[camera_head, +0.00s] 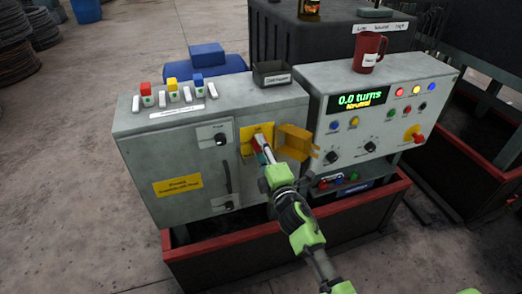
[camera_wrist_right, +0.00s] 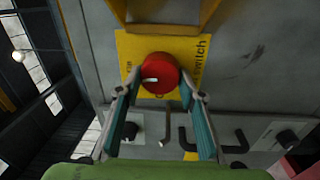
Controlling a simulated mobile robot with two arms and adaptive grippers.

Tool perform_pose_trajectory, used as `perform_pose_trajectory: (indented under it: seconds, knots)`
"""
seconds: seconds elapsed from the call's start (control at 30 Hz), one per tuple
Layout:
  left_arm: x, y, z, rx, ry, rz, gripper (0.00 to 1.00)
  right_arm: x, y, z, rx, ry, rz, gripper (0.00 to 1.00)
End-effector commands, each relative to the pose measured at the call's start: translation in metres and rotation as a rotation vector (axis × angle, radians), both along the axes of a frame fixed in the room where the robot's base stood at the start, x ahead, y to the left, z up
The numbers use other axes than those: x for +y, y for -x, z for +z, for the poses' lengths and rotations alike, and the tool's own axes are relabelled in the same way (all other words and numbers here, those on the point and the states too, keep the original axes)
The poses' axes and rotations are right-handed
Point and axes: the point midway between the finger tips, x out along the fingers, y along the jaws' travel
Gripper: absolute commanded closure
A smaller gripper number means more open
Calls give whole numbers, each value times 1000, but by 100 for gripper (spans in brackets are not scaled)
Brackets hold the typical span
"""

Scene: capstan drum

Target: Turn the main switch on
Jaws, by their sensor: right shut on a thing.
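The main switch is a red round knob (camera_wrist_right: 160,72) on a yellow plate (camera_wrist_right: 131,50) with dark lettering, partly cut off by the knob. A white mark on the knob points to the left in the wrist view. In the head view the yellow plate (camera_head: 246,131) is on the front of the grey cabinet, and my gripper partly hides the knob. My right gripper (camera_head: 262,150) is shut on the knob, with one finger on each side. A yellow hinged cover (camera_head: 294,140) stands swung open to the right of the switch. My left gripper is not in view.
The right console (camera_head: 345,84) has a display reading 0.0 turns, with lamps and knobs. A red mug (camera_head: 369,52) and a small dark tray (camera_head: 271,74) stand on top. A vertical handle (camera_head: 227,176) is left of my arm. A red-rimmed trough (camera_head: 235,237) lies below.

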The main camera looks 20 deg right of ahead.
Motion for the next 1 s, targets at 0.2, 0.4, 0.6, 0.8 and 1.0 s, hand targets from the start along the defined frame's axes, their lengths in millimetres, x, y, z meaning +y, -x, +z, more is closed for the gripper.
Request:
perform_pose_trajectory:
  seconds: [0.2, 0.4, 0.6, 0.8, 1.0]
  knots:
    - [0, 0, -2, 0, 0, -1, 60, 0, 0, -1, 5, -108, -1, 86]
    - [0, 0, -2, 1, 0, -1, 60, 0, 0, 0, 7, -158, -1, 86]
    - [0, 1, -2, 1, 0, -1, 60, 0, 0, 0, 8, -172, -1, 86]
    - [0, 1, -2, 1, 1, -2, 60, 0, 0, 0, 8, -173, -1, 86]
    - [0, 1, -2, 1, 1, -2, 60, 0, 0, 0, 8, -172, 0, 47]
